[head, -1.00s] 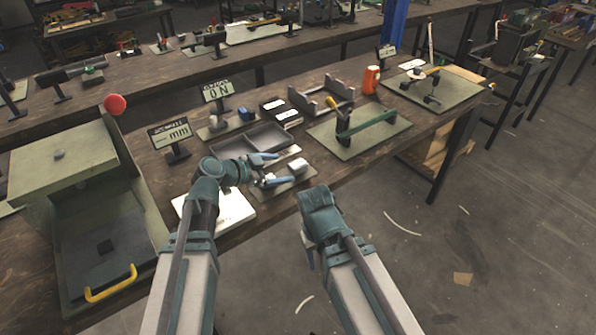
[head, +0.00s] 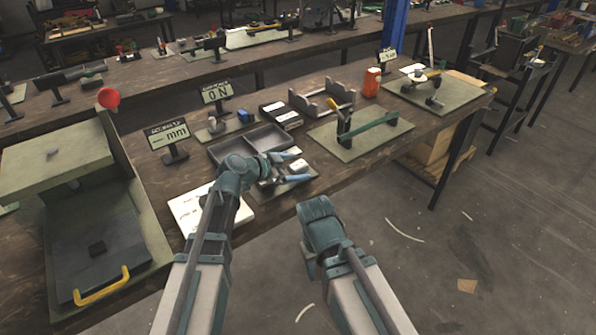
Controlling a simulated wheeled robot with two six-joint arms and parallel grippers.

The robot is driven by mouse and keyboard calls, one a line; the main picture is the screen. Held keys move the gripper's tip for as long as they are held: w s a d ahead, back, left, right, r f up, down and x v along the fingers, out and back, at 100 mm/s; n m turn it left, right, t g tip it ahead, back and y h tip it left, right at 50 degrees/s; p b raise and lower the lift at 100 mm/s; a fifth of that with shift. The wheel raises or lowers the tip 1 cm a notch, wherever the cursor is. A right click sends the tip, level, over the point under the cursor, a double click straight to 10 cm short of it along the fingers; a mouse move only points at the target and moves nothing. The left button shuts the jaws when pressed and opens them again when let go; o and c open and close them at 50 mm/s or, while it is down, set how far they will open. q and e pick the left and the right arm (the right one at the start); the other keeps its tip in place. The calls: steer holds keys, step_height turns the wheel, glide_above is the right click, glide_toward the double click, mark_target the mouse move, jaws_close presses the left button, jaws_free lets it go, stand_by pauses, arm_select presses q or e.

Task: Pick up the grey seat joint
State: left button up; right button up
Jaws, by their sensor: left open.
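The grey seat joint appears to be the small light grey piece (head: 299,165) on a flat grey plate (head: 262,193) near the front edge of the bench. My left gripper (head: 289,167) is open, with its two blue fingers pointing right. The grey piece shows between or just beyond the fingertips; I cannot tell whether they touch it. The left wrist hides part of the plate. My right gripper (head: 309,262) hangs off the front of the bench, and its fingers do not show clearly.
A dark divided tray (head: 235,147) lies behind the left gripper, and a white sheet (head: 190,210) lies to its left. A green-handled fixture (head: 372,128) stands on a mat to the right. A press with a yellow handle (head: 101,287) is at left.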

arm_select(q)
jaws_close()
stand_by(0.4)
steer(key=shift+r, duration=0.1)
arm_select(e)
steer(key=shift+r, duration=0.1)
